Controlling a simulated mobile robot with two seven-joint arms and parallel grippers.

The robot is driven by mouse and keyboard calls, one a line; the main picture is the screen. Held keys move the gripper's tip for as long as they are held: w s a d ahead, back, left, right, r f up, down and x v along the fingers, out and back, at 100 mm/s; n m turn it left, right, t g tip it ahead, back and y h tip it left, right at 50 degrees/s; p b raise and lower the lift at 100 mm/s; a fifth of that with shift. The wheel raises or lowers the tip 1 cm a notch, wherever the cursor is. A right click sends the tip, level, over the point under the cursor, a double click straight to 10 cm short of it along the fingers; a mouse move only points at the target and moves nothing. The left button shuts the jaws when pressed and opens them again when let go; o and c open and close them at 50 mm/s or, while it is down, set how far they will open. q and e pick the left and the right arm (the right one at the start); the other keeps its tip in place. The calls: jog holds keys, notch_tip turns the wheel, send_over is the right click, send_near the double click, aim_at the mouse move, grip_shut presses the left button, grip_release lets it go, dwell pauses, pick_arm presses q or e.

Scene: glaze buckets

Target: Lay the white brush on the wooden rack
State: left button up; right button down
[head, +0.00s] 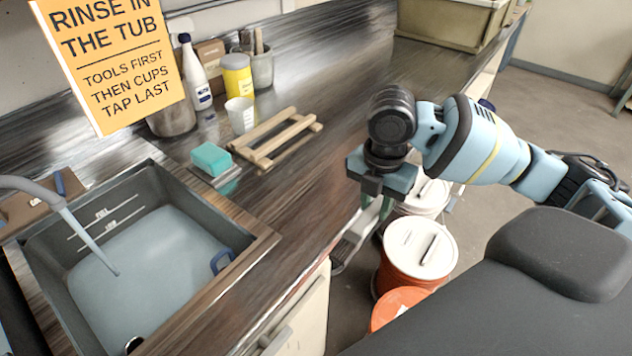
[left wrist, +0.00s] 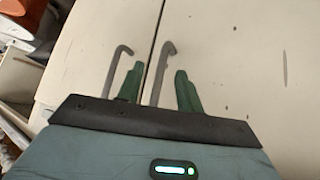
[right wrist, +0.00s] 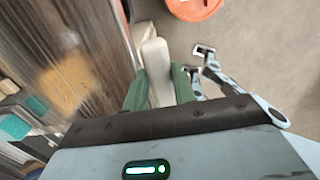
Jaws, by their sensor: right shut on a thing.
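The wooden rack (head: 263,127) lies flat on the dark counter in the head view, its slats bare. My right gripper (head: 368,212) is beyond the counter's front edge, to the right of the rack and above the buckets. It is shut on a pale, long thing, which I take for the white brush (right wrist: 155,72). The brush shows between the green fingers in the right wrist view and hangs partly hidden below the gripper in the head view. My left gripper (left wrist: 158,80) is open and empty in front of pale cabinet doors.
A teal sponge (head: 211,158) lies left of the rack. A white cup (head: 240,114) and a yellow jar (head: 237,74) stand behind it. The sink (head: 262,243) is at the left. Lidded buckets (head: 420,248) stand on the floor. The counter right of the rack is clear.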

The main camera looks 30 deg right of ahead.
aim_at(335, 181)
jog(key=shift+d+r, duration=0.1)
jog(key=shift+r, duration=0.05)
jog(key=shift+s+r, duration=0.1)
jog(key=shift+r, duration=0.05)
